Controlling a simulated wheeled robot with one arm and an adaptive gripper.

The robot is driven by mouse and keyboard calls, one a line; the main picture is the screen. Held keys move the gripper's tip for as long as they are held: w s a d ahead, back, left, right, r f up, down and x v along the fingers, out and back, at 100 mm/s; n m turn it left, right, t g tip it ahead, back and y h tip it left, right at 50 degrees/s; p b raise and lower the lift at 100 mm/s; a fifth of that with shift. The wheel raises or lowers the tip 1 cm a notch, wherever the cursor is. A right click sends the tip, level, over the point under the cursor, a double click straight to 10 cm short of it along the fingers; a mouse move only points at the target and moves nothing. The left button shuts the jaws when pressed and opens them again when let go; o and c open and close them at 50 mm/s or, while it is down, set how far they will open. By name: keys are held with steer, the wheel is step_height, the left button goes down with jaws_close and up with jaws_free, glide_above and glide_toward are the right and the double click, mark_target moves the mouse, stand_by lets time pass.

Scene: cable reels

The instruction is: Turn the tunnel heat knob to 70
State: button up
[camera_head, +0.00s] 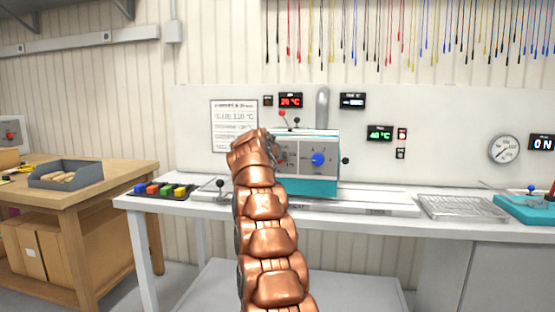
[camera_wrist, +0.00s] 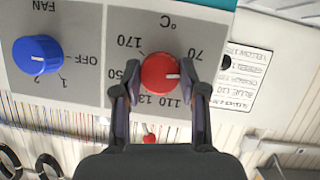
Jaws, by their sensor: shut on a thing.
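The red heat knob (camera_wrist: 158,71) sits on a grey °C dial panel, seen upside down in the wrist view. My gripper (camera_wrist: 162,76) is shut on the knob, one finger on each side. The marks 170, 130 and 110 also show; the mark behind the right finger is hidden.
A red-lit display (camera_head: 290,101) and a green-lit display (camera_head: 380,133) hang on the wall. A small red-topped lever (camera_head: 282,114) stands on the machine. A wire tray (camera_head: 462,207) lies to the right.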

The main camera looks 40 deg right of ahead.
steer(key=n+g+h, duration=0.1)
steer(key=n, duration=0.2)
steer(key=shift+g+h, duration=0.3)
steer(key=shift+f, duration=0.1)
stand_by(0.5)
steer(key=o, duration=1.1)
steer(key=shift+o, duration=0.2)
steer(key=v, duration=1.2)
